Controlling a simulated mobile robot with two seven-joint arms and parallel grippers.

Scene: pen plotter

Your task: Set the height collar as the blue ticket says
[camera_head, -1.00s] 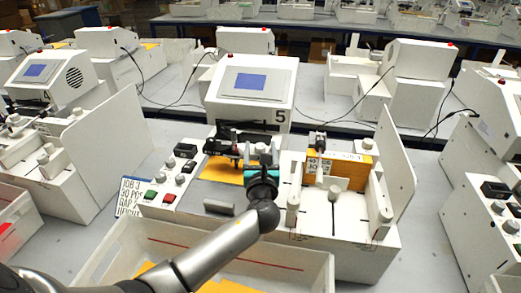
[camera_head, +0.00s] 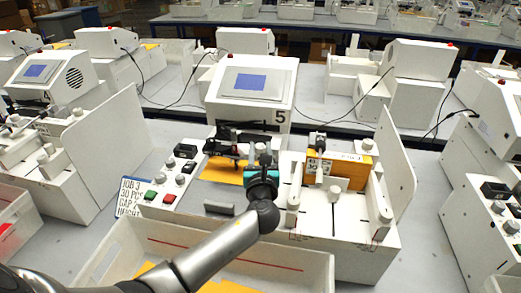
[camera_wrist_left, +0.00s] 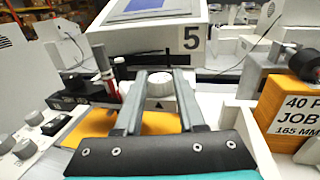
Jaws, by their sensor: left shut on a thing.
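The blue-edged ticket (camera_head: 130,197) leans at the left front of machine 5. It has dark lettering that seems to begin "JOB 3", "30 PCS"; the lower lines are hard to read. My left gripper (camera_head: 262,158) is over the middle of the machine, its fingers pointing away from me. In the left wrist view its two fingers (camera_wrist_left: 160,92) are shut on a white round knob (camera_wrist_left: 160,78), which seems to be the height collar. My gripper mostly hides the knob in the head view. No height mark can be read. My right gripper is not in view.
The machine's screen housing (camera_head: 252,84) stands behind. A button panel (camera_head: 168,180) is left, and an orange block (camera_head: 345,171) with a white label is right, before an upright white panel (camera_head: 393,165). A white bin (camera_head: 300,263) stands in front, under my arm.

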